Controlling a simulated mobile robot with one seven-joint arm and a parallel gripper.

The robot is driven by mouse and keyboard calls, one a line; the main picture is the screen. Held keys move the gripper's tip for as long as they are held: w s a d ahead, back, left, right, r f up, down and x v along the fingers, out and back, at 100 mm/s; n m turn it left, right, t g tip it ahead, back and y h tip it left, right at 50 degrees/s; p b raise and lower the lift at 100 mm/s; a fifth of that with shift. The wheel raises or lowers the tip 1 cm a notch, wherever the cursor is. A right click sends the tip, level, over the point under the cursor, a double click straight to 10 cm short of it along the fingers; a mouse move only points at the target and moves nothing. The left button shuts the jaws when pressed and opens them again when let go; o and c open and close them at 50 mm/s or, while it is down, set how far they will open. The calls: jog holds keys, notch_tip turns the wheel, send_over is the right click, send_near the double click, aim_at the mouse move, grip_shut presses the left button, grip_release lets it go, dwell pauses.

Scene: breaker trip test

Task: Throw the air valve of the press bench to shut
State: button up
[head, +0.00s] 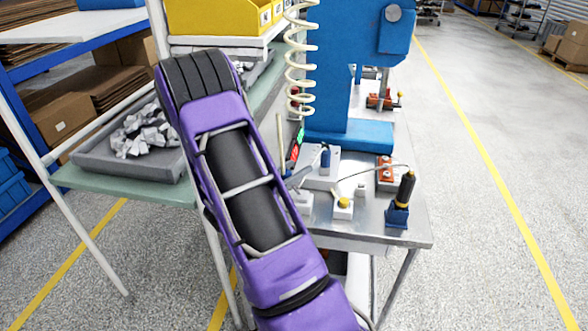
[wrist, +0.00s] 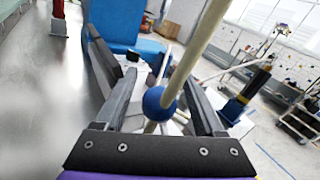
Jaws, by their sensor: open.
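In the wrist view my gripper (wrist: 160,80) has its fingers apart. A blue ball (wrist: 160,103) and a pale rod show between them; contact cannot be told. In the head view my purple arm reaches over the bench's left side and hides most of my gripper. The press bench (head: 372,232) has a metal top with several small fittings. Which one is the air valve is not clear.
The blue press (head: 345,135) stands at the back of the bench, with a coiled pale hose (head: 298,60) beside it. Orange-red blocks (head: 388,172) sit near the bench's right edge. A grey tray of metal parts (head: 110,160) is at left.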

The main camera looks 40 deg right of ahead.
grip_shut()
dwell(0.3)
dwell(1.1)
